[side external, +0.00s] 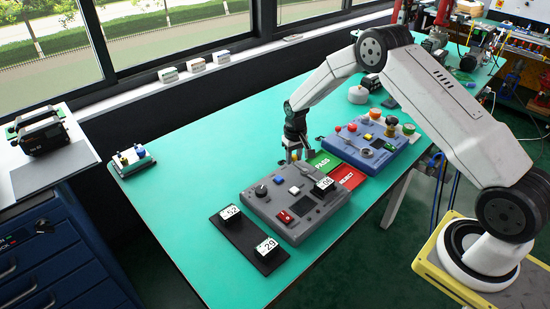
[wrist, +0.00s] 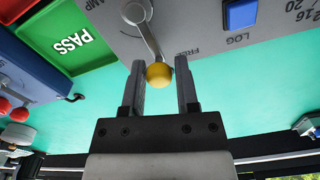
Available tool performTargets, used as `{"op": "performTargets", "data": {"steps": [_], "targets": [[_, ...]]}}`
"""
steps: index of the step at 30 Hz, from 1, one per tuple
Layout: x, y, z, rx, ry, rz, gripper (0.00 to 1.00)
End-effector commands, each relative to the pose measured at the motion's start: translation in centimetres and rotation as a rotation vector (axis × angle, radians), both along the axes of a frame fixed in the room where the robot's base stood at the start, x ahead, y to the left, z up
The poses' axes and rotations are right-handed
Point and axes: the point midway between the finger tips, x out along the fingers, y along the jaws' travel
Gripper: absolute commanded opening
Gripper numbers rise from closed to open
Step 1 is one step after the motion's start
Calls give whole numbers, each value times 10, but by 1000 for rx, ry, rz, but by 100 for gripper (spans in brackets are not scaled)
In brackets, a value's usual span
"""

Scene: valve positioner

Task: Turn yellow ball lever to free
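The yellow ball (wrist: 159,75) is on the end of a metal lever (wrist: 148,40) on the grey control panel (wrist: 205,28), in the wrist view. The lever slants from its pivot near a partly cut-off "AMP" label down to the ball. A partly covered label starting "FRE" lies just right of the ball. My gripper (wrist: 160,66) is open, with one finger on each side of the ball and slight gaps showing. In the side external view my gripper (side external: 294,152) is at the grey panel's (side external: 318,218) far edge; I cannot make out the ball there.
A blue button (wrist: 240,13) marked LOG is right of the lever. The green PASS tray (wrist: 72,40) and red REJECT tray (side external: 347,179) lie beside the panel, before a blue panel (side external: 366,152). A black tray (side external: 243,236) holds numbered blocks. The green table's left side is mostly clear.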

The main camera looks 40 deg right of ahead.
Motion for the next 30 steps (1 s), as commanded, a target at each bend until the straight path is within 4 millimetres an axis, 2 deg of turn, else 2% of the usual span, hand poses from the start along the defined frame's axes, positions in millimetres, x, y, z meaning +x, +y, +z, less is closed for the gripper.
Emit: {"op": "performTargets", "data": {"steps": [1, 2, 17, 23, 30], "targets": [[0, 0, 0, 0, 0, 1, 58], [0, 0, 0, 0, 0, 0, 68], [0, 0, 6, 0, -2, -2, 68], [0, 0, 24, 0, -2, -1, 68], [0, 0, 55, -1, -3, -1, 68]]}}
